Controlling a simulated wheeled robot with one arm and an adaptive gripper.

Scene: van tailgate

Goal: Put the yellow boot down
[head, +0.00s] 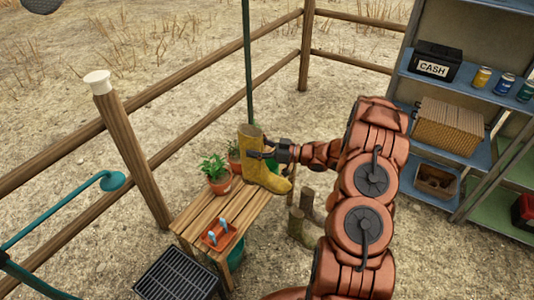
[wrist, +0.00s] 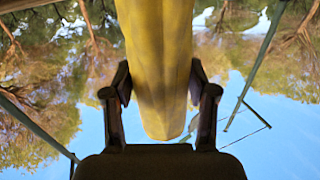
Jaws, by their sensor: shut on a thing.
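The yellow boot (head: 255,170) is upright in the head view, its toe pointing right, at the far end of the slatted wooden bench (head: 205,208). My gripper (head: 264,154) reaches in from the right and is shut on the boot's shaft. In the wrist view the boot (wrist: 160,55) fills the space between the two fingers of my gripper (wrist: 160,92). I cannot tell whether the sole touches the bench or is above it.
A potted plant (head: 217,175) stands left of the boot, another partly behind it. An orange tray (head: 219,235) lies nearer on the bench. Brown boots (head: 302,226) stand on the ground to the right. A black grate (head: 178,276) is in front; shelves (head: 460,160) stand at right.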

